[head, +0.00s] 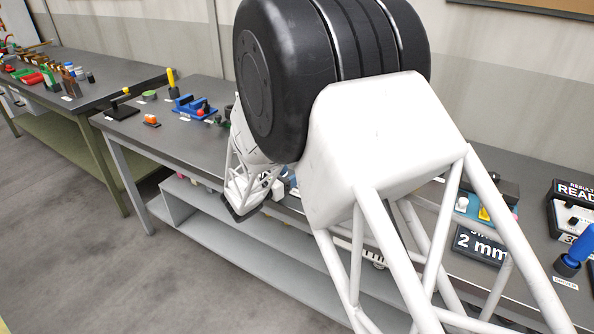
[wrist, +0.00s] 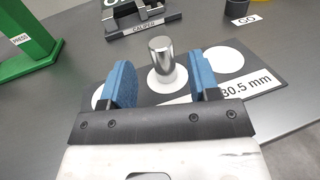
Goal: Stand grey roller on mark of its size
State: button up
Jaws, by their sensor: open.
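In the wrist view, the grey roller (wrist: 161,58) is a shiny metal cylinder standing upright. Its foot is on the middle white disc (wrist: 178,84) of a dark mat (wrist: 290,76). Another white disc (wrist: 225,60) lies to the right, and a third (wrist: 98,95) is mostly covered by the left finger. The mat's front label (wrist: 246,86) ends in "30.5 mm"; the rest is hidden. My gripper (wrist: 160,76) is open, with one blue finger on each side of the roller and a gap on both sides. In the head view my arm hides the roller and mat.
A stand labelled "CALIPER" (wrist: 145,28) is behind the roller. In the head view, a blue fixture (head: 193,106) sits on the grey bench (head: 170,135).

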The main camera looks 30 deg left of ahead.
jog(key=shift+v, duration=3.15)
jog(key=w+d+r+m+g+h, duration=0.2)
jog(key=w+d+r+m+g, duration=0.15)
jog(key=d, duration=0.75)
jog(key=w+d+r+m+g+h, duration=0.25)
jog(key=d+r+m, duration=0.2)
jog(key=d, duration=0.55)
jog(key=s+d+r+m+g, duration=0.2)
jog(key=d+r+m+g, duration=0.15)
jog(key=d, duration=0.65)
jog(key=s+d+r+m+g, duration=0.2)
jog(key=d+r+m+g, duration=0.15)
jog(key=d, duration=0.75)
jog(key=s+d+r+m+g+y, duration=0.35)
jog(key=s+d+m, duration=0.7)
jog(key=d, duration=0.55)
jog(key=s+d+m+t+y, duration=0.1)
jog(key=s+d+m+y, duration=0.1)
jog(key=s, duration=0.6)
jog(key=s+d+r+m+y, duration=0.1)
jog(key=s+d+m+y, duration=0.2)
jog(key=s, duration=0.5)
jog(key=shift+d+m+t+y, duration=0.35)
jog(key=shift+d+m, duration=0.4)
jog(key=shift+m, duration=0.6)
